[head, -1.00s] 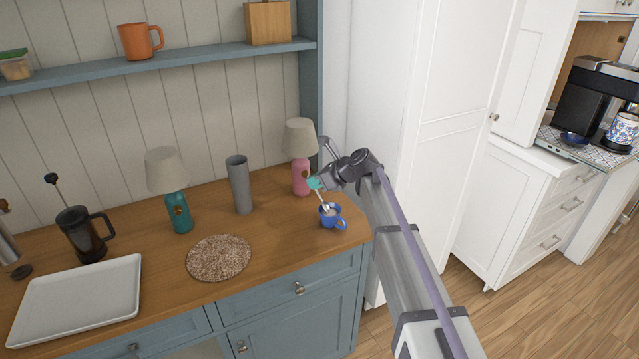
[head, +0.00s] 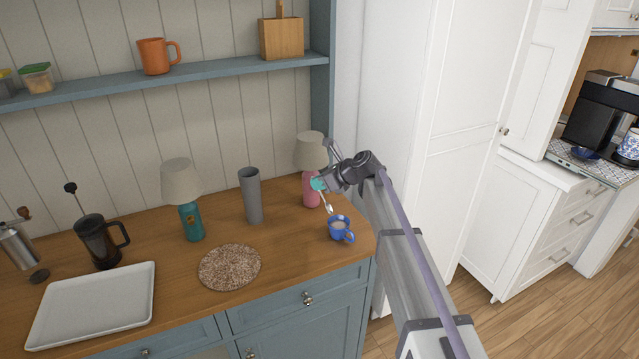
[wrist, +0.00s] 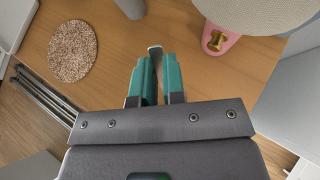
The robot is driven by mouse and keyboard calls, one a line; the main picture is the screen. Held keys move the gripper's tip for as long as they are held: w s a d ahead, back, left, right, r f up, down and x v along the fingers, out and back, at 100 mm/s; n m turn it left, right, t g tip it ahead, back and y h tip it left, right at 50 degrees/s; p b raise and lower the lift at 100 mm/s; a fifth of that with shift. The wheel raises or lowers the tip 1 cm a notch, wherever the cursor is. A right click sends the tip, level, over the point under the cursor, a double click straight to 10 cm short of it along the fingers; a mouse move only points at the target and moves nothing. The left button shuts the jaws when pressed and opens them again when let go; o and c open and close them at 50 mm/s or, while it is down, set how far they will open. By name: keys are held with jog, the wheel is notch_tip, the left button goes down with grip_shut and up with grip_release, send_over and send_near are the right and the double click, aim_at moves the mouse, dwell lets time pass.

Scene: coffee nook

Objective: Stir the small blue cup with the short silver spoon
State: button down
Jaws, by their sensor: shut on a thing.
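The small blue cup (head: 335,234) stands upright near the counter's right end in the head view, with light brown liquid inside. My gripper (head: 319,184), with teal fingers, is above and to the left of the cup. It is shut on the short silver spoon (head: 328,206), whose bowl hangs down just above the cup's far left rim, seemingly outside the cup. In the wrist view, the spoon's silver end (wrist: 155,49) shows between the teal fingers (wrist: 155,80). The cup is not visible there.
A pink lamp (head: 311,184) stands close behind my gripper. A grey cylinder (head: 251,197), teal lamp (head: 190,215), round woven mat (head: 229,267), French press (head: 98,243) and white tray (head: 92,307) are further left. Bare wood lies between mat and cup.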

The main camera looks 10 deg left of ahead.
jog(key=shift+r, duration=0.1)
notch_tip(320, 180, up, 5)
jog(key=p, duration=0.5)
